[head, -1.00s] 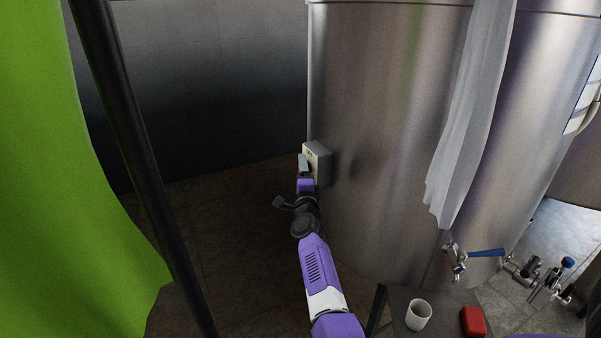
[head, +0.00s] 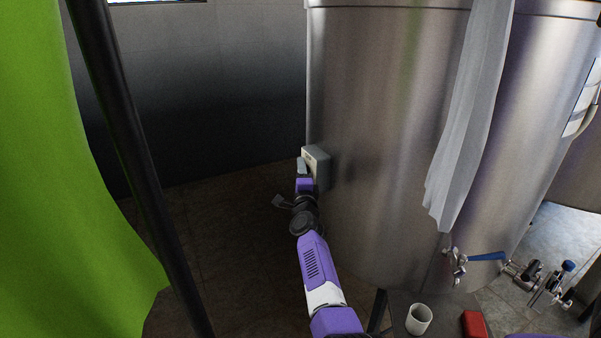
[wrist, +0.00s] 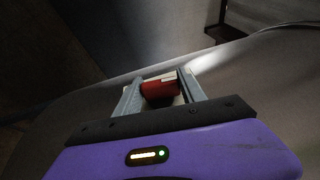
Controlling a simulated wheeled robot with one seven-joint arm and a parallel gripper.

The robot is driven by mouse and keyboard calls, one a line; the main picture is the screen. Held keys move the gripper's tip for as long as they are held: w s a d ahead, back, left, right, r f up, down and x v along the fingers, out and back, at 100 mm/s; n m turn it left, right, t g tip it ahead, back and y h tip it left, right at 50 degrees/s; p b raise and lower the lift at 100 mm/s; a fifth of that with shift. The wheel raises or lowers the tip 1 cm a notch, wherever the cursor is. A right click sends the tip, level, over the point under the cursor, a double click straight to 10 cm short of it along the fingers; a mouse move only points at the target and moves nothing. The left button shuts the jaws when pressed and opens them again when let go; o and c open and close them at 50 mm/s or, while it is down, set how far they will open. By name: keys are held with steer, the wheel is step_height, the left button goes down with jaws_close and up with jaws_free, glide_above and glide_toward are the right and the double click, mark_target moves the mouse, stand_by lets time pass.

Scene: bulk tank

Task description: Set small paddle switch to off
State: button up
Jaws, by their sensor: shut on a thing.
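The small switch box (head: 318,163) is a pale grey box on the left side of the steel tank. In the wrist view its red paddle (wrist: 160,89) sits between my two grey fingers, with a pale plate behind it. My gripper (head: 302,167) reaches the front of the box in the head view and hides part of it. In the wrist view my gripper (wrist: 160,92) is closed around the red paddle. The paddle's exact tilt and any on or off marking are too dark and small to tell.
The large steel tank (head: 390,130) fills the right, with a grey cloth (head: 462,130) hanging over it and a blue-handled valve (head: 485,256) low down. A white cup (head: 419,320) and a red block (head: 474,324) stand below. A dark pole (head: 133,150) and green curtain (head: 60,200) are left.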

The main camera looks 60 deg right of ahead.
steer(key=p, duration=0.3)
steer(key=shift+r+y, duration=0.3)
steer(key=shift+r, duration=0.1)
steer(key=shift+g+p, duration=0.3)
steer(key=shift+p, duration=0.45)
steer(key=shift+f+n+p, duration=0.1)
steer(key=shift+n+p, duration=0.2)
steer(key=shift+p, duration=0.1)
steer(key=shift+f+p, duration=0.25)
steer(key=shift+p, duration=0.05)
steer(key=o, duration=1.4)
steer(key=shift+c, duration=0.2)
steer(key=shift+a, duration=0.1)
